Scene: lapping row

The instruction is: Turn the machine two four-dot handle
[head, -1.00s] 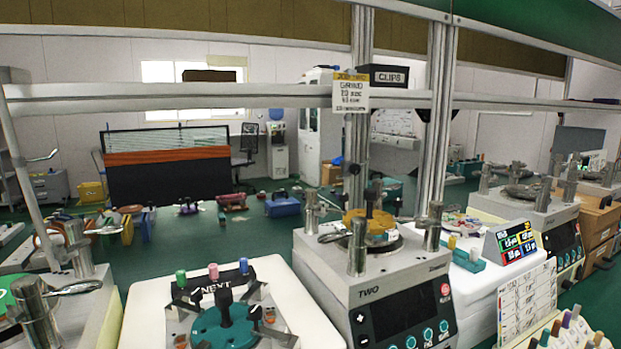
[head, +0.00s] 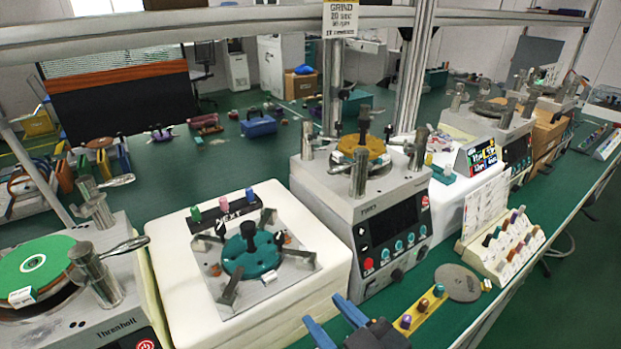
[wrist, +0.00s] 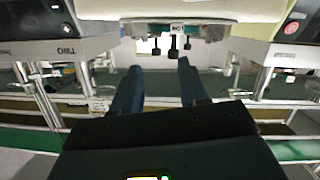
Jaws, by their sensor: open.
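Machine two (head: 385,215) is a grey box right of the white NEXT stand in the head view, with a dark control panel and an orange-yellow disc (head: 362,144) on top. Upright metal handle posts stand around the disc: a left one (head: 308,146), a front one (head: 360,172) and a right one (head: 417,149). Their dot marks are too small to read. My gripper (head: 323,309) is open and empty, its blue fingers low in front of the stand and machine. In the upside-down wrist view, my gripper (wrist: 156,62) faces the stand, with machine two (wrist: 65,48) at left.
The white NEXT stand (head: 165,270) carries a teal fixture (head: 250,255). Another machine with a green disc (head: 40,262) stands at left. A yellow strip with knobs (head: 420,318), a grey disc (head: 458,283) and a rack (head: 500,248) lie right of my gripper.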

